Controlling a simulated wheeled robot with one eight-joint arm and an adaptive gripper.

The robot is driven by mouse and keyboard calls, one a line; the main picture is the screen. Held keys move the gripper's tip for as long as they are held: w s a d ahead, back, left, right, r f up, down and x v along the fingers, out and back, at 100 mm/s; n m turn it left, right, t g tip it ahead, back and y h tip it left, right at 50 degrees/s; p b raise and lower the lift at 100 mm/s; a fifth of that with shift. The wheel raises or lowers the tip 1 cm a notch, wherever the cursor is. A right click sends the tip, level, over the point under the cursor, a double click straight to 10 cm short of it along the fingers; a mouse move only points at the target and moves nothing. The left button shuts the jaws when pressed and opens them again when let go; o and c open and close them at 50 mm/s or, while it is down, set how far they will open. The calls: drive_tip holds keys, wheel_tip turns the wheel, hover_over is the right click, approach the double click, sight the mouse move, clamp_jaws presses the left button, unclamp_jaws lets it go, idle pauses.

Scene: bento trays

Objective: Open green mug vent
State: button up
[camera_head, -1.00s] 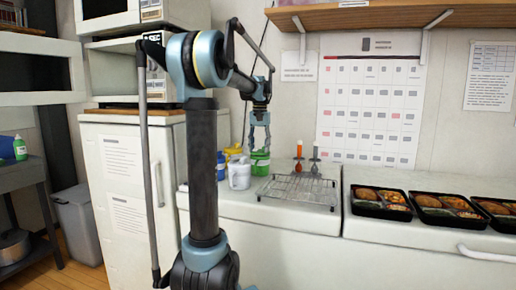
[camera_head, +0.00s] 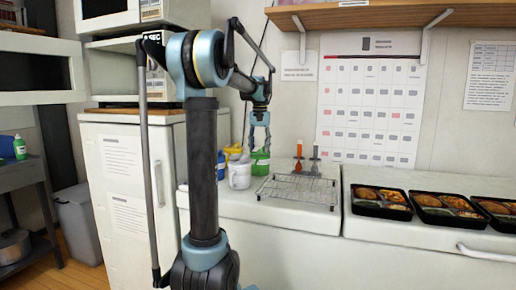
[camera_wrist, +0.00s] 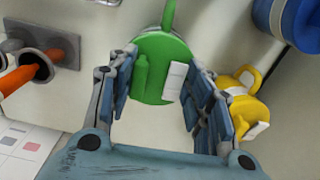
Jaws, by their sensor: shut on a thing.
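The green mug (camera_head: 260,162) stands on the white counter behind the wire rack. In the wrist view, the green mug's lid (camera_wrist: 153,88) is seen from above, with a raised green piece and a white patch on it and the handle pointing up in the picture. My gripper (camera_head: 260,149) points down at the mug from above. In the wrist view its blue-padded fingers (camera_wrist: 165,62) lie on both sides of the lid, shut on the mug. The mug's lower body is hidden. I cannot tell whether the vent is open.
A white mug (camera_head: 239,177), a yellow mug (camera_head: 234,150) and a blue mug (camera_head: 221,165) stand close by on the left. The wire rack (camera_head: 296,190) lies in front on the right. Bento trays (camera_head: 381,212) line the right counter.

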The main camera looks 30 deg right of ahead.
idle(0.4)
drive_tip(key=o, duration=1.3)
drive_tip(key=shift+o, duration=0.2)
drive_tip(key=o, duration=0.5)
drive_tip(key=shift+r, duration=0.1)
drive_tip(key=shift+r, duration=3.4)
clamp_jaws()
